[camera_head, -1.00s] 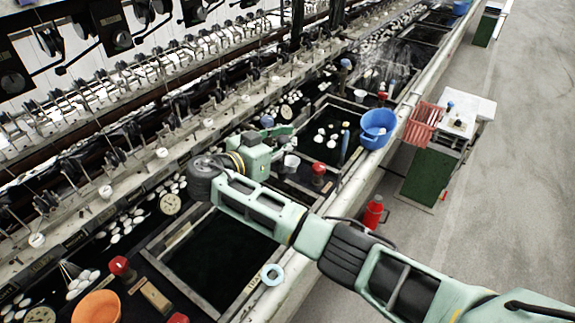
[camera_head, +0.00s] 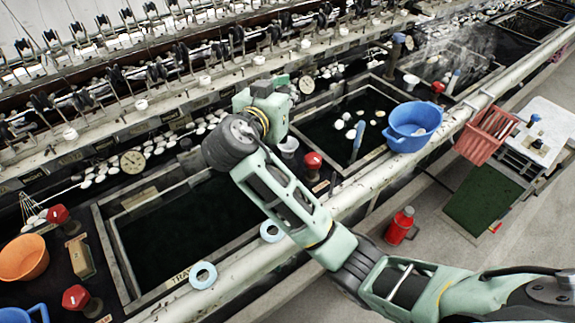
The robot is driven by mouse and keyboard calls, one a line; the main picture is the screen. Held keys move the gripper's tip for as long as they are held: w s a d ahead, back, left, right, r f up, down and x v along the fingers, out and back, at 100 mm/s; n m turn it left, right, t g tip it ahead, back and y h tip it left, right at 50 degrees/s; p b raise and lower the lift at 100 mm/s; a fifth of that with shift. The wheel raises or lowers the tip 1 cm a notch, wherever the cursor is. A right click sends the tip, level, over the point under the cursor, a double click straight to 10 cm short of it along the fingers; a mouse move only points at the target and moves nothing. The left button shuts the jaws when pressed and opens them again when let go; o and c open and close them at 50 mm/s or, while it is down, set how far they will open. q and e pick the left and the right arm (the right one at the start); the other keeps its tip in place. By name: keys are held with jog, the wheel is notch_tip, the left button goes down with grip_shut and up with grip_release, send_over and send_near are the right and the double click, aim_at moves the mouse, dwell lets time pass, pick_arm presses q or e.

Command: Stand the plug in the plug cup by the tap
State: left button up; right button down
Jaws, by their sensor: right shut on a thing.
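My right gripper (camera_head: 272,82) is in the upper middle of the head view, at the end of my pale green arm. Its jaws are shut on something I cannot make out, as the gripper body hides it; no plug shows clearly. A small grey-white cup (camera_head: 289,147) stands just below the gripper in the picture, apart from it, beside a red-topped tap (camera_head: 312,161). I take it for the plug cup. My left gripper is not in view.
A dark basin (camera_head: 180,240) lies to the left, and a basin with floating white cocoons (camera_head: 346,124) to the right. A blue tub (camera_head: 414,126) stands on the basin edge. Pale blue rings (camera_head: 203,275) lie on the front rail. An orange bowl (camera_head: 23,258) is far left.

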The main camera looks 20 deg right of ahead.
jog(key=s+d+b, duration=0.3)
jog(key=s+d, duration=0.1)
jog(key=d, duration=0.3)
pick_arm(q)
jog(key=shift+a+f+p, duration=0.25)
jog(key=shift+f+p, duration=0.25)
jog(key=shift+p, duration=0.15)
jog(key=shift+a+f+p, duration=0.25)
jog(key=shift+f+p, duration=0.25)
jog(key=shift+p, duration=0.1)
pick_arm(e)
jog(key=w+a+f, duration=0.4)
jog(key=w+f, duration=0.6)
jog(key=shift+f, duration=0.3)
jog(key=shift+a, duration=0.1)
jog(key=shift+f+b, duration=0.25)
jog(key=shift+b, duration=0.05)
jog(key=c, duration=2.1)
grip_release()
jog(key=shift+f, duration=0.1)
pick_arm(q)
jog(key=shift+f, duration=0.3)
pick_arm(e)
jog(key=o, duration=0.6)
